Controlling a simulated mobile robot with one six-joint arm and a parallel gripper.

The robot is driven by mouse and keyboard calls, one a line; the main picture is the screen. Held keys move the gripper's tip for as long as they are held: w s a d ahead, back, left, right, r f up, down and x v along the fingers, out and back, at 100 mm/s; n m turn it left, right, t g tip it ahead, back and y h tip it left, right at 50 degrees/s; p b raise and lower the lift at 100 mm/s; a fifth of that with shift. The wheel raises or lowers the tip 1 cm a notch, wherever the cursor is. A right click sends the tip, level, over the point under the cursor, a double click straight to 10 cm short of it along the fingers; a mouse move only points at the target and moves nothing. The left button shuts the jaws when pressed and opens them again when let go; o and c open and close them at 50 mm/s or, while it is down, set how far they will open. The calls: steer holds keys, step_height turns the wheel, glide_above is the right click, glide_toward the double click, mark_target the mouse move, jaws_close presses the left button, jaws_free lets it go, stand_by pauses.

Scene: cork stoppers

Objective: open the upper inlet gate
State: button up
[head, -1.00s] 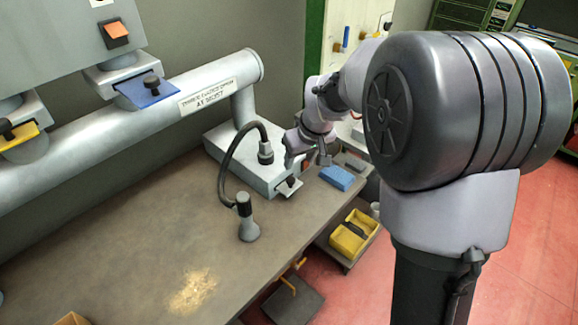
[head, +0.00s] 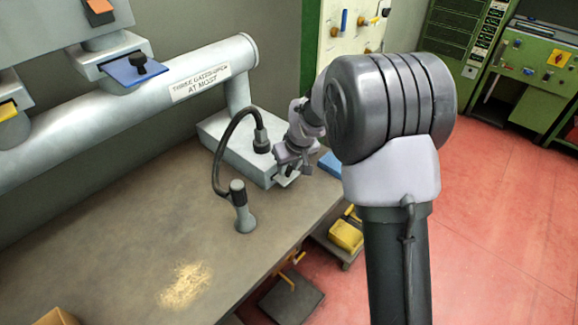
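Slide gates with coloured plates sit along the grey pipe (head: 120,105). A blue gate (head: 128,73) with a dark knob is at upper left, a yellow gate (head: 8,110) is at the left edge, and an orange plate (head: 99,6) is at the top. No label tells which is the upper inlet gate. A grey box (head: 212,130) stands under the pipe's right end, with a small pale plate (head: 288,181) at its front corner. My gripper (head: 287,166) is right above that plate, apart or touching I cannot tell. Its fingers are too small to read.
A bent black hose (head: 221,165) and its grey-based stand (head: 243,215) are left of my gripper. Pale dust (head: 186,286) lies on the bench (head: 120,220). A blue block (head: 330,164) and a yellow bin (head: 346,235) are to the right. The red floor (head: 500,220) is open.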

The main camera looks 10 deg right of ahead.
jaws_close()
stand_by(1.1)
